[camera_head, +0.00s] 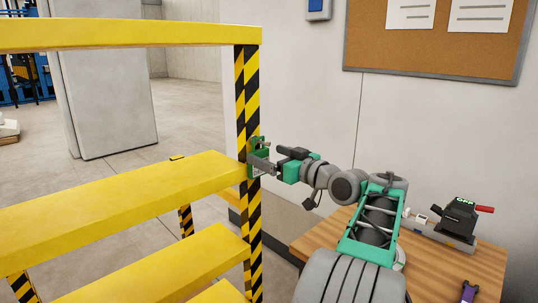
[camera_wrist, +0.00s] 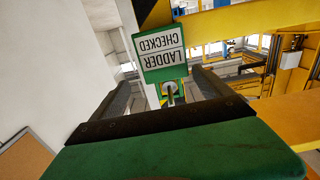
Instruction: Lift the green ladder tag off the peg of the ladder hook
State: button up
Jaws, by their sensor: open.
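The green ladder tag (camera_wrist: 160,48) has a white label reading LADDER CHECKED, upside down in the wrist view. It hangs at the black-and-yellow striped ladder post, where the tag (camera_head: 256,170) also shows in the head view. A short metal peg (camera_wrist: 170,92) shows just below the tag in the wrist view. My gripper (camera_wrist: 163,82) is open, with one finger on each side of the peg and the tag's lower part in the picture. In the head view my gripper (camera_head: 270,164) reaches the post from the right and partly covers the tag. I cannot tell whether the fingers touch it.
Yellow ladder steps (camera_head: 120,200) and a yellow top rail (camera_head: 120,35) fill the left of the head view. A wooden table (camera_head: 440,275) with a black device (camera_head: 459,216) stands at the lower right. A corkboard (camera_head: 430,45) hangs on the wall behind.

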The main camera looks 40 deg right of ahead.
aim_at(251, 146)
jog(key=w, duration=0.2)
jog(key=w+a+p, duration=0.1)
jog(key=w, duration=0.2)
jog(key=shift+w+a, duration=0.15)
jog(key=shift+w, duration=0.75)
jog(key=shift+c, duration=0.3)
grip_shut()
jog(key=shift+r, duration=0.1)
jog(key=shift+r, duration=0.45)
